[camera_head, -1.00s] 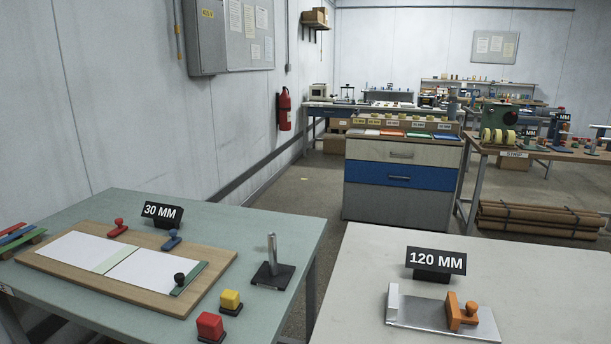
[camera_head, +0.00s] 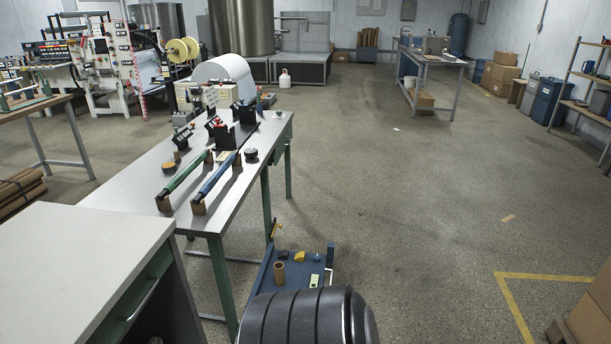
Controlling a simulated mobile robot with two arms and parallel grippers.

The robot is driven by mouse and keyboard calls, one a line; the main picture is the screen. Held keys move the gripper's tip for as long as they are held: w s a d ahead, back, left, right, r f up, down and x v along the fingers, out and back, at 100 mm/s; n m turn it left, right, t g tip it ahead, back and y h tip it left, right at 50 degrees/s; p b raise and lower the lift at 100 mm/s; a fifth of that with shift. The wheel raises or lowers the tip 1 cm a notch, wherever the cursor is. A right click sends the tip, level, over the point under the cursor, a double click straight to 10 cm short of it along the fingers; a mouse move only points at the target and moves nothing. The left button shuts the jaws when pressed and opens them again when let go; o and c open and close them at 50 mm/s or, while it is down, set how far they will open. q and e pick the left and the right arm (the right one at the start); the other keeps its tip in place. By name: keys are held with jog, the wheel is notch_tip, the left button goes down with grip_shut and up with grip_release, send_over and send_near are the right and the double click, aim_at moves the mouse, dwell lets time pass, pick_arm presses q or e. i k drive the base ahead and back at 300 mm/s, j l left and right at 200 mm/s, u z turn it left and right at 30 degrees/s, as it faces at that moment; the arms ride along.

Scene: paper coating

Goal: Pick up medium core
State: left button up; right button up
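A small brown tube (camera_head: 279,273), which looks like a cardboard core, stands upright on a low blue cart or tray (camera_head: 262,275) at the lower middle of the head view. I cannot tell whether it is the medium core, and I see no other clear core to compare it with. Small yellow and dark items lie beside it. Neither of my grippers is in view.
A grey table (camera_head: 125,178) with green legs holds a green bar (camera_head: 184,174), a blue bar (camera_head: 216,177) and black signs. A white-topped cabinet (camera_head: 75,255) stands at lower left. Cardboard boxes (camera_head: 590,310) stand at lower right. Open floor (camera_head: 410,210) lies between.

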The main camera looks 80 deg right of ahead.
aim_at(279, 274)
jog(key=z, duration=2.5)
